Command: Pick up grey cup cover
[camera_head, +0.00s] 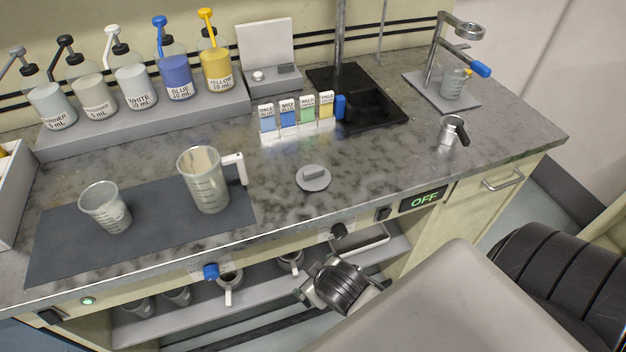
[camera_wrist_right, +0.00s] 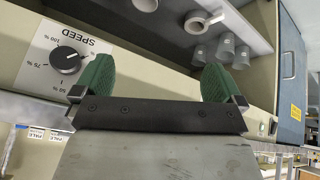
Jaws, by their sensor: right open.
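The grey cup cover (camera_head: 314,180) is a flat round disc with a raised bar handle. It lies on the countertop near the front edge, to the right of the jug in the head view. My right gripper (camera_wrist_right: 157,80) has two green fingers spread apart with nothing between them. In the head view, the end of my right arm is in front of the counter, below and apart from the cover; its fingers are not clear there. The cover does not show in the right wrist view. My left gripper is not in view.
A handled jug (camera_head: 207,182) and a cup (camera_head: 106,207) stand on a dark mat (camera_head: 150,235). Colour strips (camera_head: 297,112) stand behind the cover, and a small metal pot (camera_head: 452,131) is at right. A speed knob (camera_wrist_right: 66,60) is near the right gripper. Counter around the cover is clear.

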